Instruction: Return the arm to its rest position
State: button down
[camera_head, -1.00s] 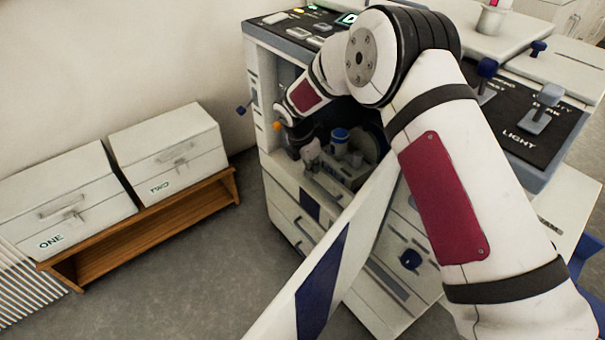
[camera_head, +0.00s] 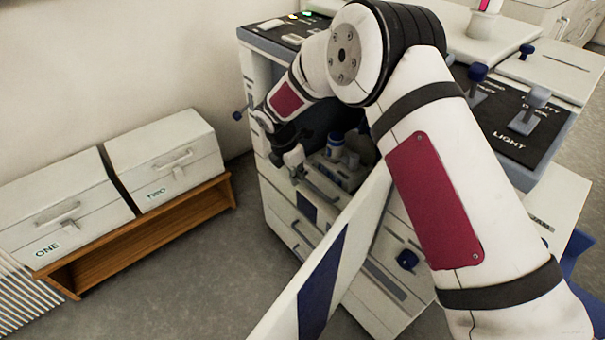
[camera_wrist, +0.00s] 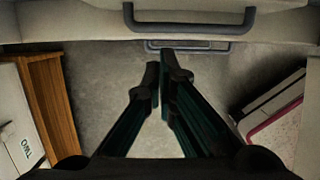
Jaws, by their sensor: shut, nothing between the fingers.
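My white arm (camera_head: 433,200) with dark red panels reaches from the lower right up to its elbow and down toward the front of a white cabinet (camera_head: 285,205). Its end is at the cabinet's open bay, on the left side. My gripper (camera_wrist: 161,72) shows in the wrist view with its dark green fingers converging and the tips together, with nothing between them. Below the tips there is grey floor. In the head view the gripper is small and dark, and its fingertips are not clear.
A blue-capped container (camera_head: 336,142) stands inside the bay. A white open door (camera_head: 350,240) with a blue stripe juts out before the cabinet. A dark handle (camera_wrist: 190,22) lies ahead of the fingertips. Boxes ONE (camera_head: 60,215) and TWO (camera_head: 165,165) sit on a wooden bench (camera_head: 150,240); floor between is clear.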

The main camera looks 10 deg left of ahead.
jog(key=p+v, duration=0.1)
jog(key=v, duration=0.7)
jog(key=shift+r+p, duration=0.3)
